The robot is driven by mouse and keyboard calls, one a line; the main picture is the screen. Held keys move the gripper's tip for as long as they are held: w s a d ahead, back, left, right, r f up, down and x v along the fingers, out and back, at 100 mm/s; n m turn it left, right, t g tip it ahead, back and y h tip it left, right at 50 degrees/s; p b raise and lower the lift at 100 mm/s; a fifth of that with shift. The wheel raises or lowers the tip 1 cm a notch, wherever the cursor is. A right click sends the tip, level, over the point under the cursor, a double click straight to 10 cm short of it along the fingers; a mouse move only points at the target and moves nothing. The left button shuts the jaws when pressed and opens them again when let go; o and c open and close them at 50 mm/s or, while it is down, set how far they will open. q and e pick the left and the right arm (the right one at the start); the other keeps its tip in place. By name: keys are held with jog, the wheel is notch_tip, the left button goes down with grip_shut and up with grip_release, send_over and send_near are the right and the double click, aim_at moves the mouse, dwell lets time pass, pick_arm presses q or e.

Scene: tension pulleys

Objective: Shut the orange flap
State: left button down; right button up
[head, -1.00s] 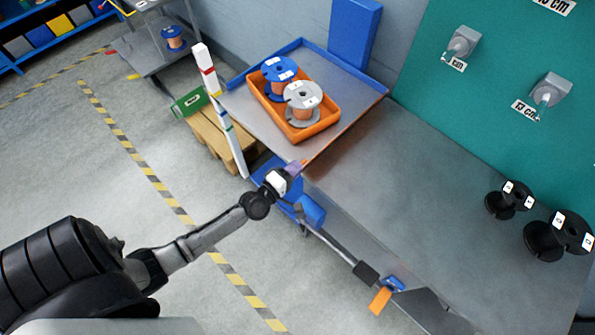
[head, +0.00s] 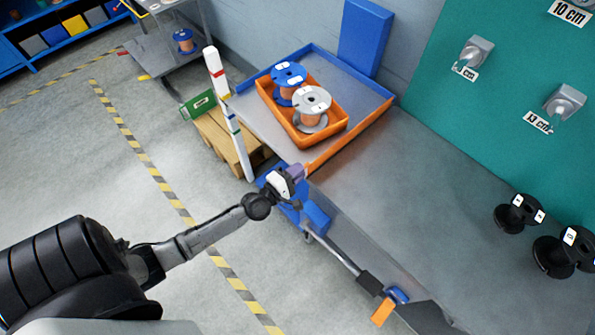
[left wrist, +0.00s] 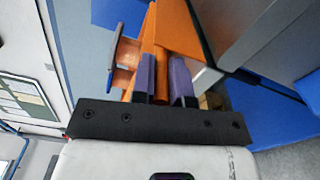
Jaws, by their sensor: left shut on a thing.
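The orange flap (head: 350,140) runs along the front right side of the grey, blue-rimmed tray (head: 243,112). It shows as a narrow orange strip standing along that edge. My left gripper (head: 299,172) is at the flap's near corner, shut on it. In the left wrist view, the two purple fingers (left wrist: 163,78) pinch the orange flap (left wrist: 176,30) between them. How closely the flap meets the tray's corners cannot be told. My right gripper is not in view.
An orange bin (head: 318,139) on the tray holds a blue spool (head: 289,75) and a grey spool (head: 312,101). Black spools (head: 518,213) stand on the grey bench (head: 400,185). A white striped post (head: 228,115) stands left of the tray. The middle of the bench is clear.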

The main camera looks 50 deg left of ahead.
pick_arm(q)
jog(key=c, duration=1.2)
grip_release()
jog(key=shift+a, duration=0.1)
jog(key=shift+o, duration=0.4)
jog(key=shift+s, duration=0.1)
jog(key=s, duration=1.3)
jog(key=shift+s+d, duration=0.25)
jog(key=shift+s, duration=0.05)
